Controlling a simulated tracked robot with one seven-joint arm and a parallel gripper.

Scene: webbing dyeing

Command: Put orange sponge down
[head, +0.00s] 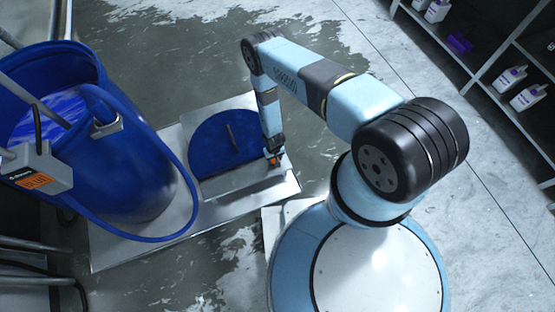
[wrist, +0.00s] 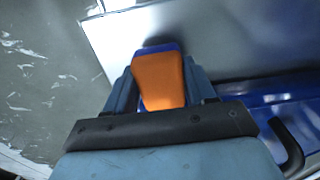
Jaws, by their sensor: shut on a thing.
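The orange sponge (wrist: 159,80) is in the middle of the wrist view, between the two fingers of my gripper (wrist: 160,88). My gripper is shut on it. A blue edge shows behind the sponge's far end. In the head view the sponge (head: 276,161) is a small orange patch at my gripper (head: 274,157), over the right part of a metal tray (head: 285,183). The fingers are too small there to make out. I cannot tell whether the sponge touches the tray.
A blue round lid-like disc (head: 215,145) with a dark handle lies on the tray, left of my gripper. A large blue vat (head: 140,180) of blue liquid stands further left. Shelves with white bottles (head: 528,96) are at the right. The floor (head: 190,50) is wet and stained.

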